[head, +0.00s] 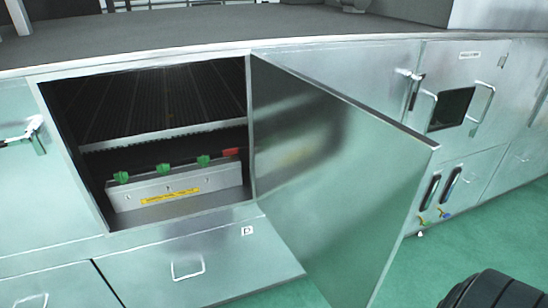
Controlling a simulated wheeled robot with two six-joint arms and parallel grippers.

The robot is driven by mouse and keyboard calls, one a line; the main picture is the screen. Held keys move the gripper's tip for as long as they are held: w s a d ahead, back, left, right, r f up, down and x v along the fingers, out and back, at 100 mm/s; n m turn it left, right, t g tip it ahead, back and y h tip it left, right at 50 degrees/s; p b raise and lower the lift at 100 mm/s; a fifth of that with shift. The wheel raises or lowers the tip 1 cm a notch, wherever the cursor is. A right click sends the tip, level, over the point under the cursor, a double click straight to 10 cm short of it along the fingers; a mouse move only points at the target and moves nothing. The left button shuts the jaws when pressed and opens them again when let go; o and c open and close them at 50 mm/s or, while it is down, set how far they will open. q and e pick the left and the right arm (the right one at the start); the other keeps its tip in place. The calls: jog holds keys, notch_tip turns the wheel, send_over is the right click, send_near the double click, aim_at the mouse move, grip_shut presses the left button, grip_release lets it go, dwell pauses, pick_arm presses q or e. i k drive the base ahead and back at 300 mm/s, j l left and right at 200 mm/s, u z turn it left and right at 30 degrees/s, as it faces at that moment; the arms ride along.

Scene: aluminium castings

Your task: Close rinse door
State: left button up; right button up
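The rinse door appears to be the large metal door (335,165) in the middle of the head view. It is hinged at the right side of a dark opening (165,100) and stands swung well open toward me. Its free edge is at the right, and its lower corner reaches the bottom of the view. Neither of my grippers can be seen in this view.
Inside the opening are a ribbed rack and a metal box (175,187) with green and red handles. A cabinet with a small window (450,108) stands to the right. Green floor (480,230) is clear at right.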

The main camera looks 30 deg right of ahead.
aim_at(341, 183)
jog(key=l+u, duration=0.15)
jog(key=l, duration=0.5)
jog(key=l+u, duration=0.15)
jog(key=l, duration=0.55)
jog(key=k+l+u, duration=0.15)
jog(key=l, duration=0.5)
jog(key=l+u, duration=0.15)
jog(key=l, duration=0.5)
jog(key=k+l+u, duration=0.1)
jog(key=l, duration=0.3)
jog(key=k+l+u, duration=0.15)
jog(key=l, duration=0.25)
jog(key=k+l+u, duration=0.1)
jog(key=k+l, duration=0.15)
jog(key=l, duration=0.15)
